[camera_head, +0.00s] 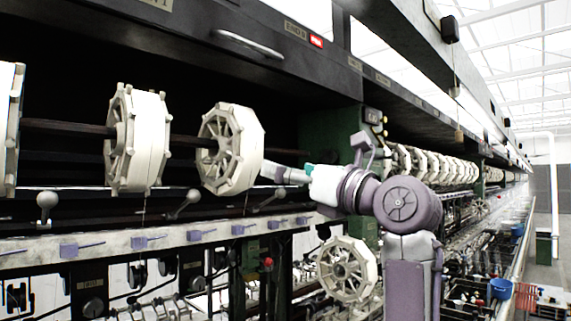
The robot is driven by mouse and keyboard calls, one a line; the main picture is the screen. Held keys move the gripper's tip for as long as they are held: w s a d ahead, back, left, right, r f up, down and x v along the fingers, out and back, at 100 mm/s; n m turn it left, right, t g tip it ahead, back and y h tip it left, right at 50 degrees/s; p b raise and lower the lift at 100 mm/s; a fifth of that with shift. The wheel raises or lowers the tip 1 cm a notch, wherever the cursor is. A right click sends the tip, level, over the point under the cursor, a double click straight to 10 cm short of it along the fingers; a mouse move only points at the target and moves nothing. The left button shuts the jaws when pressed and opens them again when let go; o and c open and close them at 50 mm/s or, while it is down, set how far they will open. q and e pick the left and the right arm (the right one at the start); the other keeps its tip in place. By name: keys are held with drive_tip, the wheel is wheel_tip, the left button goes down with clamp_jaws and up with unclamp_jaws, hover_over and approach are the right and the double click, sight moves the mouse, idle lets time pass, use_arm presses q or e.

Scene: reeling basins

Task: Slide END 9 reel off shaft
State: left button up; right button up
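A pale, many-sided spoked reel (232,150) is at the outer end of the dark shaft (80,128), nearest my arm. A second pale reel (138,138) sits further left on the same shaft. My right arm comes in from the lower right, and its gripper (278,173) is at the right side of the nearest reel, at its rim. The fingers are small and seen side-on, so I cannot tell whether they touch or grip the rim. A label plate (296,27) beside a red light (316,41) is above; its text is too small to read surely. My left gripper is out of view.
Another pale reel (348,268) is lower down beside my arm; its support is hidden. Ball-topped levers (185,204) and a pale rail (110,243) run below the shaft. A green post (372,150) stands behind my wrist. More reels (430,162) line the machine further back.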

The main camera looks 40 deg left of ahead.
sight(255, 158)
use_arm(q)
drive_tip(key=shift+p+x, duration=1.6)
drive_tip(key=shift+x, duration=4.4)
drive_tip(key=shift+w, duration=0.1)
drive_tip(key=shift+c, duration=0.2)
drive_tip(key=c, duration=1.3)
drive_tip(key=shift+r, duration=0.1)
